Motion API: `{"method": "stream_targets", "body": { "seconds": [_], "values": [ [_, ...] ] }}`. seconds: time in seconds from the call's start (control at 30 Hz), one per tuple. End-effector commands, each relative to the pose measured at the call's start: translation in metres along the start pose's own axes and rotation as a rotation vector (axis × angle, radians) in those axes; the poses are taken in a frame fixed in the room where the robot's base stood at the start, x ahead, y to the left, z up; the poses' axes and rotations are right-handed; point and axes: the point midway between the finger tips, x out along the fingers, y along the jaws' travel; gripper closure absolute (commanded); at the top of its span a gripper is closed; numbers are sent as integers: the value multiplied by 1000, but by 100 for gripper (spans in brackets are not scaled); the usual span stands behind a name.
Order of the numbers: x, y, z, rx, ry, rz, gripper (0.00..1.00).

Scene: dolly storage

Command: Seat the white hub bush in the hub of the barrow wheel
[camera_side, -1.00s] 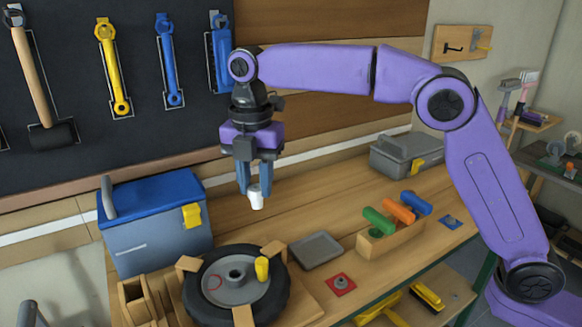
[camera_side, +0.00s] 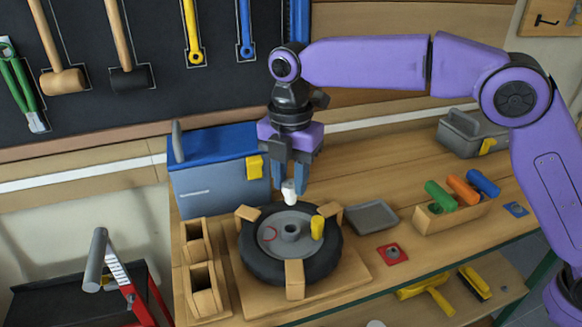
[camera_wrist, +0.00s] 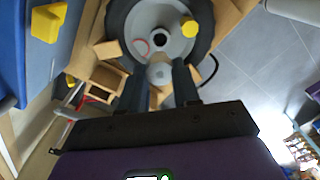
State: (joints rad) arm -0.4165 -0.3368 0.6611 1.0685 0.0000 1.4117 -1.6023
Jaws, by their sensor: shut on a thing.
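The white hub bush (camera_side: 289,193) is held between the fingertips of my gripper (camera_side: 289,184), upright above the wheel. The barrow wheel (camera_side: 263,269) lies flat, a black tyre with a grey rim. Its hub (camera_side: 290,232) is a raised grey ring with a dark bore. The bush is above and slightly behind the hub in the side view, clear of it. In the wrist view, the bush (camera_wrist: 159,73) shows between the fingers of my gripper (camera_wrist: 160,82), and the hub (camera_wrist: 163,33) lies beyond it.
A yellow peg (camera_side: 318,228) stands on the rim right of the hub. Wooden blocks (camera_side: 295,279) surround the tyre. A blue-lidded box (camera_side: 215,185) is behind, a grey tray (camera_side: 371,215) and red plate (camera_side: 394,253) to the right, wooden holders (camera_side: 203,290) to the left.

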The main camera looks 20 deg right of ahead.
Motion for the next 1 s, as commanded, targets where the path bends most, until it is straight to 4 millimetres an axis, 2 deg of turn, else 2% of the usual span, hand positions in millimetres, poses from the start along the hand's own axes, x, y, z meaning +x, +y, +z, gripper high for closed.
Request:
{"method": "stream_targets", "body": {
  "seconds": [0.37,0.8,1.0],
  "values": [
    [3,0,0,0,0,-1,100],
    [41,0,0,0,0,-2,100],
    [52,0,0,0,0,-1,100]
  ]
}}
